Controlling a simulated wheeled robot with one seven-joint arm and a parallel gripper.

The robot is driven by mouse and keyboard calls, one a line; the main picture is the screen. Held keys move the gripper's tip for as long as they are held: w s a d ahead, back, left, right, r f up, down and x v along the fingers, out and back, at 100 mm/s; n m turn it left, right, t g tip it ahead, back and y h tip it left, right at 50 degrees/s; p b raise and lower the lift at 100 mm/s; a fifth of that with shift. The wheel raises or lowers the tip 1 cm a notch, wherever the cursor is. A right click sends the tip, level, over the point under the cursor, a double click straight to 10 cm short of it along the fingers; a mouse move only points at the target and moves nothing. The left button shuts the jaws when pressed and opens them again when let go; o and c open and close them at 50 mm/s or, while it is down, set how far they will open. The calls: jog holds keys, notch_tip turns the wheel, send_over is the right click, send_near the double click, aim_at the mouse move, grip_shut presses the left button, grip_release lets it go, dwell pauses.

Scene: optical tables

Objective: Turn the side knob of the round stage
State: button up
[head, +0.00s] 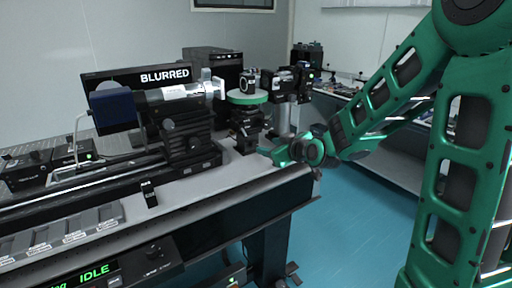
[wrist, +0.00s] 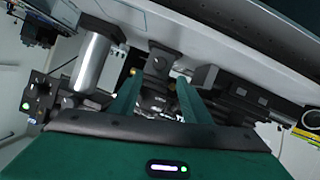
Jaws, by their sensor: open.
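The round stage (head: 247,98) has a green disc top and stands on a dark post at the right end of the optical table. A small dark cube-shaped part sits on the disc. My green gripper (head: 272,155) is low and to the right of the stage's dark base, near the table's right edge. In the wrist view, its two green fingers (wrist: 158,79) are apart with nothing clearly held. A dark mechanism (wrist: 155,103) shows between them, apparently the stage's lower part. I cannot clearly tell the side knob from the dark parts around it, nor whether a finger touches it.
A lens barrel with a blue end (head: 114,110) lies on a rail left of the stage. A screen reading BLURRED (head: 165,73) stands behind. A silver post (wrist: 93,62) is close to the left finger in the wrist view. Blue floor (head: 350,230) is open at right.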

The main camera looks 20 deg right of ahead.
aim_at(255, 145)
jog(key=x, duration=1)
jog(key=shift+f, duration=0.1)
jog(key=shift+c, duration=0.3)
jog(key=c, duration=1)
jog(key=shift+a, duration=0.15)
